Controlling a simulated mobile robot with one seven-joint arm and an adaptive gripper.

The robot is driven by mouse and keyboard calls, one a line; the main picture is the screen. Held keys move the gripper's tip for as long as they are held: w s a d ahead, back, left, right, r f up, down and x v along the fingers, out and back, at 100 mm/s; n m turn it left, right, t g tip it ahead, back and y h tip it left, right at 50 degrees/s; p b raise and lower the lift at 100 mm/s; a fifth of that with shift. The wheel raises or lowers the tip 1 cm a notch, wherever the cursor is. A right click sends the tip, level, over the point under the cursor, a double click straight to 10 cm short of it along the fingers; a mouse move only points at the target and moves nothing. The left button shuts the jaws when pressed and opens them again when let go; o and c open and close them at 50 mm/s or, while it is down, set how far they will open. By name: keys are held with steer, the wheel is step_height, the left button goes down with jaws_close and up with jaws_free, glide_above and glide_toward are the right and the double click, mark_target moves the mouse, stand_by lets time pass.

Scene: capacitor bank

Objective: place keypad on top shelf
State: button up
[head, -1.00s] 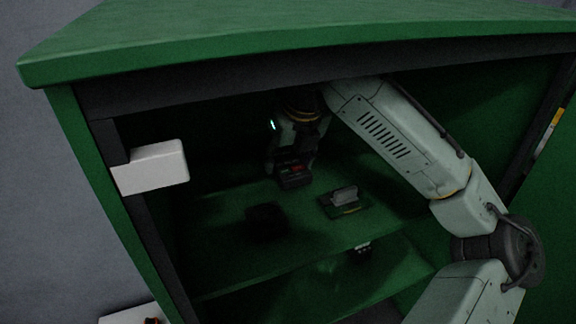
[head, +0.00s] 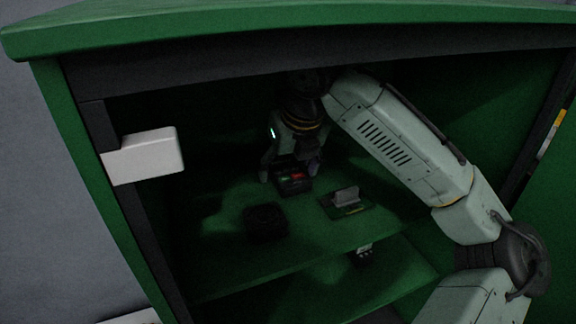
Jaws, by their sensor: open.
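The keypad is probably the small dark box with red and green marks (head: 292,179), standing on the green top shelf (head: 225,265) inside the cabinet. My gripper (head: 291,170) is open around or just above this box, with a finger on each side. I cannot tell whether the fingers touch it. The arm reaches in from the right and hides part of the back of the shelf.
A dark square block (head: 266,222) sits on the shelf at front left of the box. A small board with a grey part (head: 346,201) lies to the right. A white block (head: 144,156) sticks out from the left door post. The cabinet roof (head: 290,28) hangs over the opening.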

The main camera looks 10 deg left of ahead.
mark_target(286, 170)
steer(key=shift+r, duration=0.1)
steer(key=shift+r, duration=0.3)
steer(key=p+v, duration=0.1)
steer(key=v, duration=0.2)
steer(key=shift+r, duration=0.1)
steer(key=s+d, duration=0.2)
steer(key=s, duration=0.1)
steer(key=s+d, duration=0.2)
steer(key=s, duration=0.1)
steer(key=s+d, duration=0.3)
steer(key=shift+s+f+p, duration=0.3)
steer(key=shift+s+p, duration=0.05)
